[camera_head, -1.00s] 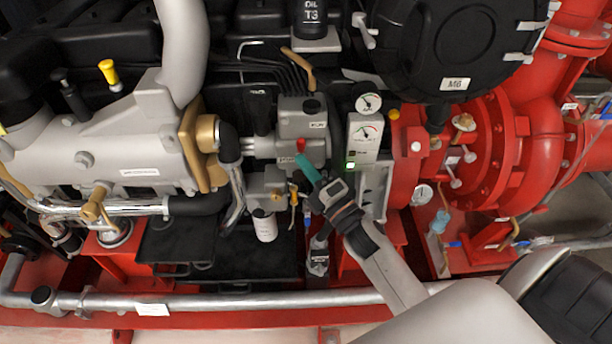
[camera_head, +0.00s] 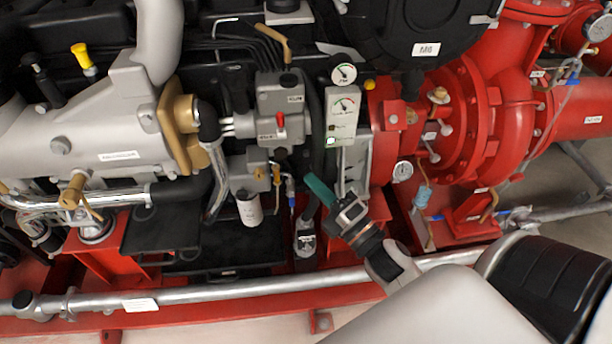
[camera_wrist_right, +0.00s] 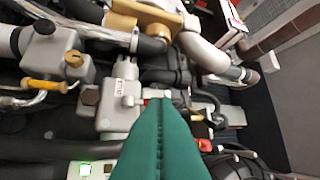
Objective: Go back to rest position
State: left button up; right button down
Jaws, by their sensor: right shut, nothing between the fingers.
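My right gripper (camera_head: 320,190) is in front of the fire pump engine in the head view, with its teal fingers together and nothing between them. The closed fingers also fill the lower middle of the right wrist view (camera_wrist_right: 161,135). The fingertips are below and right of the grey valve block with a red lever (camera_head: 281,125), and look apart from it. They are below the gauge panel (camera_head: 342,115), which has a small lit lamp. My left gripper is in neither view.
A silver pipe (camera_head: 230,288) runs along the red base frame (camera_head: 200,320) in front. A red pump housing (camera_head: 480,120) stands at the right. A black round cover (camera_head: 410,25) is above. A white filter (camera_head: 249,210) hangs left of my gripper.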

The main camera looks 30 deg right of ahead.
dwell(0.6)
jog(key=s+f+m+g+h, duration=0.1)
jog(key=s+f+m+g, duration=0.2)
jog(key=f, duration=1)
jog(key=s+f+m+g+h, duration=0.1)
jog(key=f+m+g, duration=0.35)
jog(key=f, duration=0.75)
jog(key=s+f+m+g+h, duration=0.15)
jog(key=f+m, duration=0.35)
jog(key=f, duration=0.8)
jog(key=s+a+f+m+g, duration=0.1)
jog(key=s+f+m+g, duration=0.2)
jog(key=s+f, duration=0.6)
jog(key=s+a+f+m+g, duration=0.2)
jog(key=s+f+m+g, duration=0.2)
jog(key=s, duration=1.4)
notch_tip(320, 180, down, 6)
jog(key=g, duration=0.3)
jog(key=shift+s+g, duration=0.3)
jog(key=shift+g, duration=0.1)
jog(key=shift+f, duration=0.1)
